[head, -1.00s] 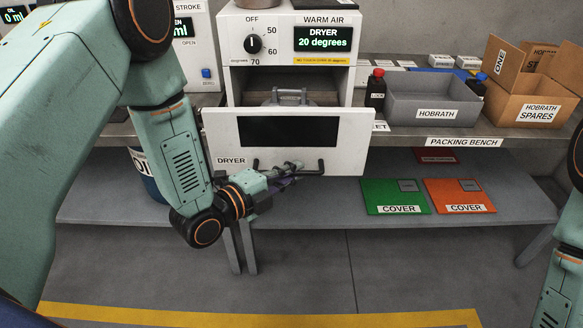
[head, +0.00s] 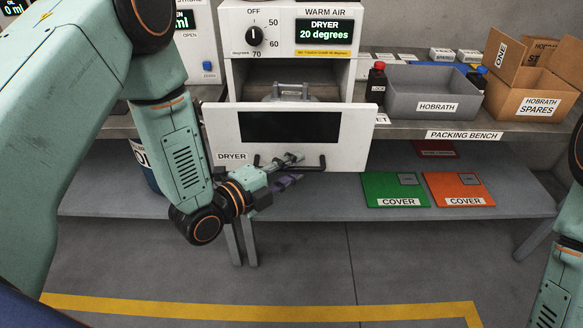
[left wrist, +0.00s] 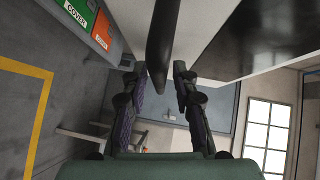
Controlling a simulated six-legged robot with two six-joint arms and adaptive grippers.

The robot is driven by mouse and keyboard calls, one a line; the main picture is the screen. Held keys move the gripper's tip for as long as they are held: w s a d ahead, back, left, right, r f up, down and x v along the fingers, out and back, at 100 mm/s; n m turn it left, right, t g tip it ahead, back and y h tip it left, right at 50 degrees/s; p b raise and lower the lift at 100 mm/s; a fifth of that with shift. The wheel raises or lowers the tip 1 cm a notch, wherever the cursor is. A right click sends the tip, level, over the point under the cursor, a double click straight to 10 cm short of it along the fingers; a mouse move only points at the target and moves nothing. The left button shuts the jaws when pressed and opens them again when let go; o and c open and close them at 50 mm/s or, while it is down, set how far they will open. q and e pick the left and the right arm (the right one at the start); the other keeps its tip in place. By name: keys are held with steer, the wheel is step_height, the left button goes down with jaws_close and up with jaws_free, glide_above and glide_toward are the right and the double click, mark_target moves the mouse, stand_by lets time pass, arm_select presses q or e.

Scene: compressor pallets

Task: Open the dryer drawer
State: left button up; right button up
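The dryer (head: 320,70) shows "20 degrees", and its drawer (head: 350,130) stands out from the body, open at the top. The white drawer front has a dark window and a black bar handle (head: 322,166) along its lower edge. My left gripper (head: 293,168) is at the handle, its fingers spread apart. In the left wrist view the dark handle (left wrist: 160,50) runs between the two fingers of the gripper (left wrist: 159,72), with gaps visible. My right gripper is out of view; only part of my right arm shows at the right edge.
A metal-handled item (head: 292,92) sits inside the drawer. A grey Hobrath bin (head: 420,86), bottles and cardboard boxes stand on the packing bench (head: 400,131) to the right. Green (head: 385,188) and orange (head: 455,185) covers lie on the lower shelf (head: 330,205). The floor in front is clear.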

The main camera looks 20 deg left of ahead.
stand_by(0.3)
arm_select(q)
steer(key=shift+v, duration=6)
